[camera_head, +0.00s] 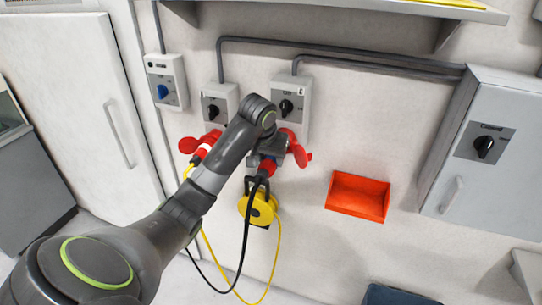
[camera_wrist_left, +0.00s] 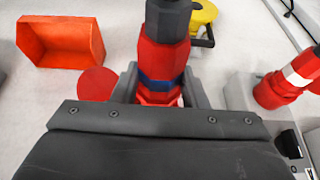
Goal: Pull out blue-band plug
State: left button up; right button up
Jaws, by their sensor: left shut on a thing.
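The blue-band plug (camera_wrist_left: 158,82) is red with a dark blue ring and a dark grey cable end. It stands between the two fingers of my left gripper (camera_wrist_left: 160,92) in the left wrist view. My left gripper (camera_head: 266,157) is shut on it, below the right-hand socket box (camera_head: 290,98). In the head view the plug's red body (camera_head: 267,168) shows just below the gripper, with a black cable (camera_head: 246,225) hanging down. A red socket lid (camera_head: 299,148) hangs open beside it. The gripper hides the plug's front end, so I cannot tell how far it sits in the socket.
A white-band red plug (camera_head: 203,150) sits at the neighbouring socket, close to my left arm; it also shows in the left wrist view (camera_wrist_left: 296,77). A yellow cable reel (camera_head: 258,208) hangs below. An orange bin (camera_head: 358,196) and a grey cabinet (camera_head: 480,150) are to the right.

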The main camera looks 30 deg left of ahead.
aim_at(262, 172)
pick_arm(q)
jog(key=shift+s, duration=0.1)
dwell(0.3)
jog(key=shift+s+d, duration=0.25)
jog(key=shift+s, duration=0.7)
jog(key=shift+s+d, duration=0.2)
jog(key=shift+s, duration=0.8)
jog(key=shift+s+d, duration=0.25)
jog(key=shift+s, duration=0.7)
